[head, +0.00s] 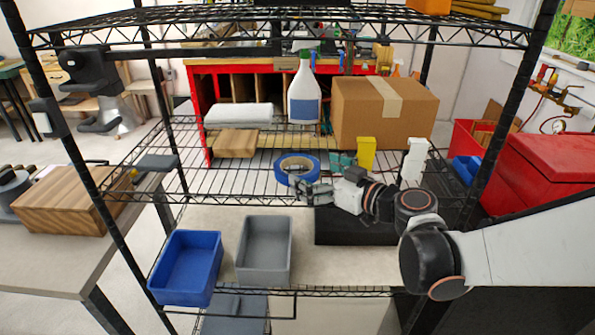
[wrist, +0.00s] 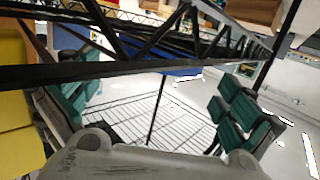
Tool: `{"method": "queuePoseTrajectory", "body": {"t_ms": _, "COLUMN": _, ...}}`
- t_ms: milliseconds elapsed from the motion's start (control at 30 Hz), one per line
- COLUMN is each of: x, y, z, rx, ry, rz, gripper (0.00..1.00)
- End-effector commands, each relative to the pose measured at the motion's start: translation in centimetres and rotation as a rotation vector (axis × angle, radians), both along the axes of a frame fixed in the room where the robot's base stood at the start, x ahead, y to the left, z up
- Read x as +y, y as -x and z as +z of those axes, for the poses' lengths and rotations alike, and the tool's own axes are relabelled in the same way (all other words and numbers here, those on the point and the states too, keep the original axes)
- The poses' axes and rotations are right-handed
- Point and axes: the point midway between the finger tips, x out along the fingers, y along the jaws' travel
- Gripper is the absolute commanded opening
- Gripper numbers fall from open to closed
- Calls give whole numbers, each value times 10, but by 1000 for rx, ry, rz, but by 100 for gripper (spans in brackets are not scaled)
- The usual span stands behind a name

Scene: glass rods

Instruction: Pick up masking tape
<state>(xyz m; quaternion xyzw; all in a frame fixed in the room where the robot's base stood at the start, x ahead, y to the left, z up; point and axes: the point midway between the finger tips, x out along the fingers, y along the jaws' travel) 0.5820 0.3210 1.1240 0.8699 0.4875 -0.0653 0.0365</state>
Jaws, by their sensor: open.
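The masking tape (head: 284,175) is a blue roll lying on the middle wire shelf (head: 235,181), near its front edge. My gripper (head: 306,186) is at the front right of the roll in the head view and overlaps part of it; contact is unclear. In the wrist view my gripper (wrist: 160,88) is open, its green-padded fingers wide apart with nothing held between them. A blue strip, probably the tape, shows in the wrist view (wrist: 183,72) beyond a black shelf truss (wrist: 150,50), which hides much of it.
A yellow container (head: 366,153) stands right of the tape, with a cardboard box (head: 385,115) and a white bottle (head: 304,95) behind. A blue bin (head: 186,268) and a grey bin (head: 264,250) sit on the lower shelf. The middle shelf's left part is mostly clear.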

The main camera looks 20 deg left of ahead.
Motion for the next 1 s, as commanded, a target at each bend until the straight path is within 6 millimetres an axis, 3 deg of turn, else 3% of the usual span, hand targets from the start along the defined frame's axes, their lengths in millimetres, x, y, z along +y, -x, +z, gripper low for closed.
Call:
{"method": "queuePoseTrajectory", "body": {"t_ms": 300, "x": 36, "y": -22, "z": -8, "rx": -1, "ry": 0, "rz": 2, "gripper": 100}}
{"method": "queuePoseTrajectory", "body": {"t_ms": 533, "x": 38, "y": -23, "z": -7, "rx": 0, "ry": 0, "rz": 0, "gripper": 100}}
{"method": "queuePoseTrajectory", "body": {"t_ms": 567, "x": 38, "y": -23, "z": -7, "rx": 0, "ry": 0, "rz": 0, "gripper": 98}}
{"method": "queuePoseTrajectory", "body": {"t_ms": 700, "x": 38, "y": -23, "z": -7, "rx": 0, "ry": 0, "rz": 0, "gripper": 66}}
{"method": "queuePoseTrajectory", "body": {"t_ms": 1000, "x": 38, "y": -23, "z": -7, "rx": 0, "ry": 0, "rz": 0, "gripper": 65}}
